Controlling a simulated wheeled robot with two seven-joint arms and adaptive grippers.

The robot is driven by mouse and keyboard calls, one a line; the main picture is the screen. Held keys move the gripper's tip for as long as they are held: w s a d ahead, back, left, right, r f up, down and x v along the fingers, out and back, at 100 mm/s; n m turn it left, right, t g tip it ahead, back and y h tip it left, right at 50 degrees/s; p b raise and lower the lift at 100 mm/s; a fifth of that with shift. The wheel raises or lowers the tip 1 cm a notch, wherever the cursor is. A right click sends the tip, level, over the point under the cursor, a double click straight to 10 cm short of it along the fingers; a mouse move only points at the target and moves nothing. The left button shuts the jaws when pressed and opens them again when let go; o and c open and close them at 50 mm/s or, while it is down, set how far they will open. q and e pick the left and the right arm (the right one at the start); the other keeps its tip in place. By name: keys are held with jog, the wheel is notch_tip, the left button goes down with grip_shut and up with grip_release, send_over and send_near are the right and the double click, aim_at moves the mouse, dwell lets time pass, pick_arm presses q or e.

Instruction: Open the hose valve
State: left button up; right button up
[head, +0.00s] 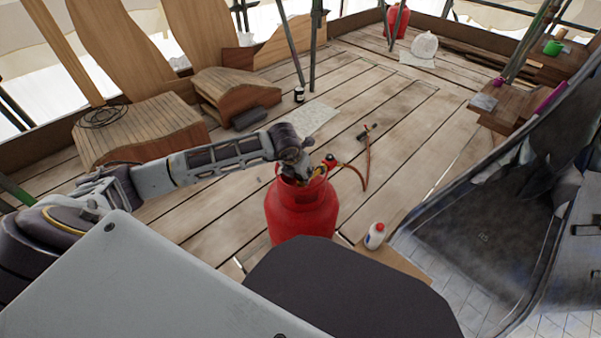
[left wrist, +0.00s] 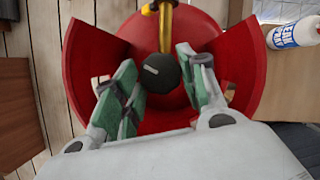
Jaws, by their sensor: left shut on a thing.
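A red gas cylinder (head: 300,213) stands on the plank floor in the middle of the head view. In the left wrist view its red collar (left wrist: 85,75) rings a round black valve knob (left wrist: 158,73) with a white mark. A yellow fitting (left wrist: 166,25) runs up from the knob. My left gripper (left wrist: 156,66) reaches down inside the collar, its green-padded fingers on either side of the knob, shut on it. In the head view my left gripper (head: 305,172) is at the cylinder's top and hides the knob. An orange hose (head: 366,168) leads off right. My right gripper is not in view.
A white bottle (head: 375,236) stands right of the cylinder and also shows in the left wrist view (left wrist: 294,34). A torch-like tool (head: 367,131) lies behind. Wooden benches (head: 140,130) are at left, a dark grey panel (head: 490,210) at right. Planks behind are mostly clear.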

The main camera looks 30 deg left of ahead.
pick_arm(q)
jog(key=o, duration=1)
jog(key=shift+o, duration=0.2)
jog(key=v, duration=1.2)
